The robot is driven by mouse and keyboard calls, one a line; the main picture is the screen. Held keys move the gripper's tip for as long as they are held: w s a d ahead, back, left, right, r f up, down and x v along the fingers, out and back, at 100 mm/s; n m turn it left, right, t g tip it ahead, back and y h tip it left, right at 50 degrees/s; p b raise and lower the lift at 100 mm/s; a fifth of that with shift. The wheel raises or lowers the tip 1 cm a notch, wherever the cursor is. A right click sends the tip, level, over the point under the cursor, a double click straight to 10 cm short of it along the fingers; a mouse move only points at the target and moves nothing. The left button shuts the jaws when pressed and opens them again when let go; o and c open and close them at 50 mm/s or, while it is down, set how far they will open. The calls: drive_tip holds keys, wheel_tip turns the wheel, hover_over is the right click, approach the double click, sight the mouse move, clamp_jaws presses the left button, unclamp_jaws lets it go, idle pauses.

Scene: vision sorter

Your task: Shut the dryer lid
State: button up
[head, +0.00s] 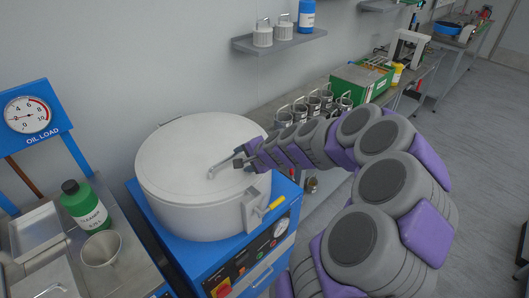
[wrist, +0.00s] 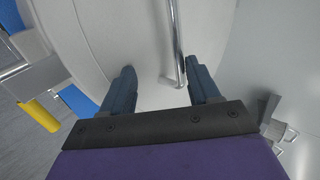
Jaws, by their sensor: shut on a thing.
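The dryer is a white round drum on a blue cabinet (head: 180,250) in the head view. Its white lid (head: 185,150) lies about flat on top of the drum; whether a gap is left at the rim I cannot tell. A metal bar handle (head: 225,166) is on the lid. My gripper (head: 240,160) is at the handle's right end and shut on it. In the wrist view the handle (wrist: 174,40) runs between the fingers of my gripper (wrist: 161,80), close to the right finger. A latch with a yellow grip (head: 274,205) is on the drum's front right.
A bench with a green bottle (head: 84,205), a metal cup (head: 101,249) and a gauge board (head: 30,115) stands at left. A wall shelf (head: 280,40) is behind. A bench with several metal canisters and a green box (head: 360,82) is back right. Floor is clear at right.

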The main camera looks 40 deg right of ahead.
drive_tip(key=p+v, duration=0.2)
drive_tip(key=v, duration=1.5)
drive_tip(key=shift+f+p, duration=0.2)
drive_tip(key=shift+p, duration=0.1)
drive_tip(key=shift+s+a, duration=0.1)
